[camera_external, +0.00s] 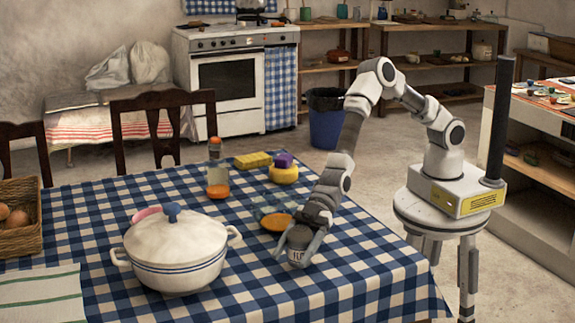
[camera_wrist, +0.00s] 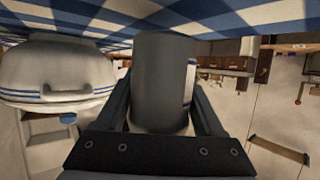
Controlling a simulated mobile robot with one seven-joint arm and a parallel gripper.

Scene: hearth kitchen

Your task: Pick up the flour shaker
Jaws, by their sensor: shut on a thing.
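The flour shaker (camera_external: 297,257) is a small grey cylinder with a pale label that shows part of a word, "FL". It is at the front right part of the checked table. My gripper (camera_external: 299,248) comes down over it from above and is shut on it, one finger on each side. In the wrist view the shaker (camera_wrist: 162,80) fills the space between the two dark fingers of my gripper (camera_wrist: 163,110). Whether its base touches the cloth cannot be told.
A white lidded pot (camera_external: 175,250) stands on the table (camera_external: 350,285) to the left. An orange-filled dish (camera_external: 277,222) lies just behind my gripper. A glass jar (camera_external: 218,184), a yellow sponge (camera_external: 253,160) and an egg basket (camera_external: 20,225) are farther off. The table's right front is clear.

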